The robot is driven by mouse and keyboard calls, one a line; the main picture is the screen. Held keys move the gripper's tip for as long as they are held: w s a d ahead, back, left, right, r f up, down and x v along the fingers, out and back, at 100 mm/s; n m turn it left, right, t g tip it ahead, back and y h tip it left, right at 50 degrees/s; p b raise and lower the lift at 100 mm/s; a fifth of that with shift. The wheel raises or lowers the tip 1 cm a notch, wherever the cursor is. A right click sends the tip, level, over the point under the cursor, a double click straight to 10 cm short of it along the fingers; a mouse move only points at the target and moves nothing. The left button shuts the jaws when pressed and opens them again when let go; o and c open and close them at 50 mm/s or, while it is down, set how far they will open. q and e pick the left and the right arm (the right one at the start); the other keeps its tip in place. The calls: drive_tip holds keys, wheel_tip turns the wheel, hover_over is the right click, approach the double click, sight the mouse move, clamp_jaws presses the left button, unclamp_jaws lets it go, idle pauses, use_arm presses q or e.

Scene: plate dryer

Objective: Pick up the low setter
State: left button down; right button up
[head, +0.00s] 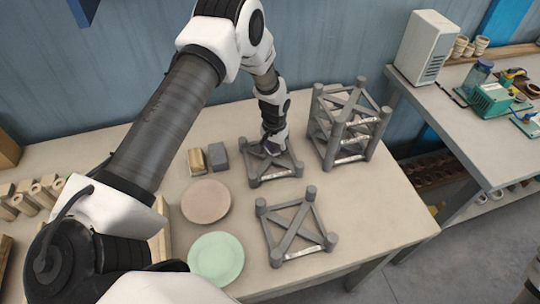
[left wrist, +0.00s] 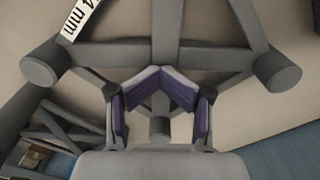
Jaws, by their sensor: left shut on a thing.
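A grey setter (head: 254,180), a square frame with corner posts and crossed bars, is in the middle of the table. My left gripper (head: 271,150) comes down over its crossed bars and is shut on it. In the left wrist view the purple-padded fingers (left wrist: 160,100) close around the bars of the grey frame (left wrist: 225,60), and part of a label ending in "mm" shows. I cannot see clearly whether the frame touches the table. Another single grey setter (head: 292,230) lies nearer the front edge.
A taller stack of grey setters (head: 333,145) stands close to the right. A pink plate (head: 206,201), a green plate (head: 216,259), a wooden block (head: 196,161) and a grey block (head: 219,156) are to the left. The table's right end is clear.

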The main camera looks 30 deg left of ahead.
use_arm(q)
drive_tip(key=shift+s+f, duration=0.25)
drive_tip(key=shift+r, duration=0.25)
wheel_tip(320, 180, up, 9)
drive_tip(key=b, duration=0.2)
drive_tip(key=shift+w+r, duration=0.2)
drive_tip(key=shift+w, duration=0.05)
drive_tip(key=c, duration=1.8)
unclamp_jaws()
drive_tip(key=shift+w+a+f, duration=0.1)
drive_tip(key=o, duration=1.4)
